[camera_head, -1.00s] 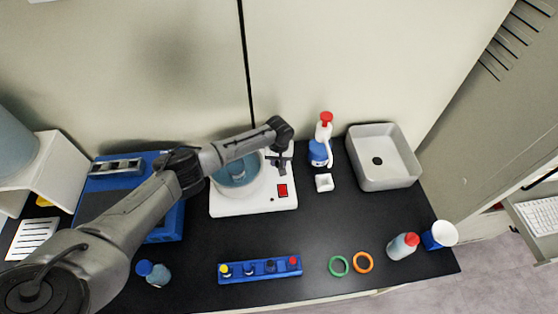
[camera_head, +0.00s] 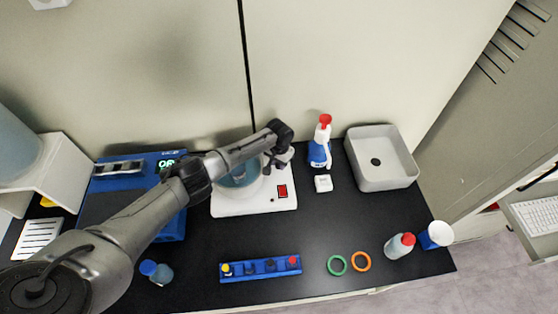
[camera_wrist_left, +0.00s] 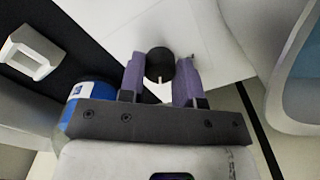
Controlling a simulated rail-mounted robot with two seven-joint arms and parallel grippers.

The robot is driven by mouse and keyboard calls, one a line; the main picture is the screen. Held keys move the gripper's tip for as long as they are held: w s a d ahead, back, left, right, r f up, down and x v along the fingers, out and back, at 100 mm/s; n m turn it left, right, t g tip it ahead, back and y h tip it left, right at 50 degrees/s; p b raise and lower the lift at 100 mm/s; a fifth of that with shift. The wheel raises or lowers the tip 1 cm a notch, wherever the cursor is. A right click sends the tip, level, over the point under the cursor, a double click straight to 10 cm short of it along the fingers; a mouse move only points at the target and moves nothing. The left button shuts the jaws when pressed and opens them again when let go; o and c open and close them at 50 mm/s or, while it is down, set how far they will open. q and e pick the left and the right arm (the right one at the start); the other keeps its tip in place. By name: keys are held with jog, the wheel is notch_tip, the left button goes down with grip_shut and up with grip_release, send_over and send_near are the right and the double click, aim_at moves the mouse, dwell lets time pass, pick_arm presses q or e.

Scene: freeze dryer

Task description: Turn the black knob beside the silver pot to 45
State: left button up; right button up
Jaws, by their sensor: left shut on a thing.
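The silver pot (camera_head: 240,174) sits on a white base (camera_head: 240,207), partly hidden behind my left arm. The black knob (camera_wrist_left: 160,64) shows in the left wrist view as a dark round cap with a white pointer mark, on the white base beside the pot, whose rim (camera_wrist_left: 300,60) is at the right edge there. My left gripper (camera_wrist_left: 160,82) has its two purple-grey fingers on either side of the knob and is shut on it. In the head view my left gripper (camera_head: 274,163) covers the knob. My right gripper is in neither view.
A red switch (camera_head: 282,191) is on the base's front right. A blue rack (camera_head: 260,268) and two rings lie in front. The black bench between is clear.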

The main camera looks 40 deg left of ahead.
pick_arm(q)
jog(key=m, duration=0.4)
jog(key=shift+m+p, duration=0.3)
jog(key=shift+m, duration=0.6)
jog(key=o, duration=0.9)
notch_tip(320, 180, up, 14)
jog(key=shift+f+p, duration=0.1)
jog(key=shift+p, duration=1)
